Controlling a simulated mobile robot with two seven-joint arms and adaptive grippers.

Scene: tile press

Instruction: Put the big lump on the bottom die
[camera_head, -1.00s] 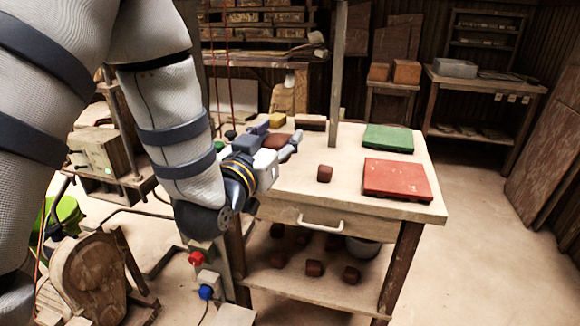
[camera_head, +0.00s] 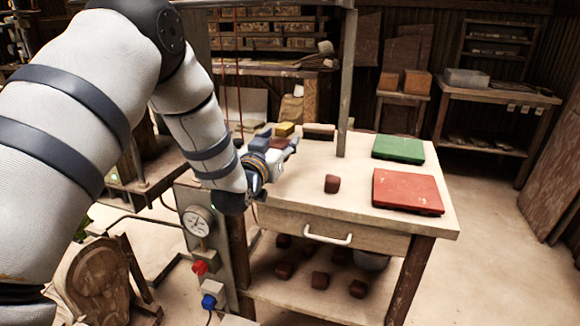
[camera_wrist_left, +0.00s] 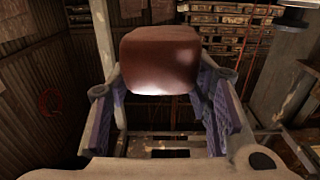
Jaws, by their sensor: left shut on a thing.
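The big lump (camera_wrist_left: 160,60) is a reddish-brown block with rounded edges. In the left wrist view it sits between the fingers of my left gripper (camera_wrist_left: 160,88). In the head view my left gripper (camera_head: 284,146) is shut on the lump (camera_head: 279,142), over the left part of the worktable; the exact gap to the table cannot be told. The press stands at the left behind my arm, with a post (camera_head: 136,160) showing. The bottom die cannot be made out; my arm covers much of that area. My right gripper is not in view.
A small lump (camera_head: 332,184) lies on the worktable (camera_head: 300,205), left of a red slab (camera_head: 408,188) and a green slab (camera_head: 398,149). A yellow block (camera_head: 284,129) is behind the gripper. A gauge panel (camera_head: 197,220) with red and blue buttons stands at the table's left.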

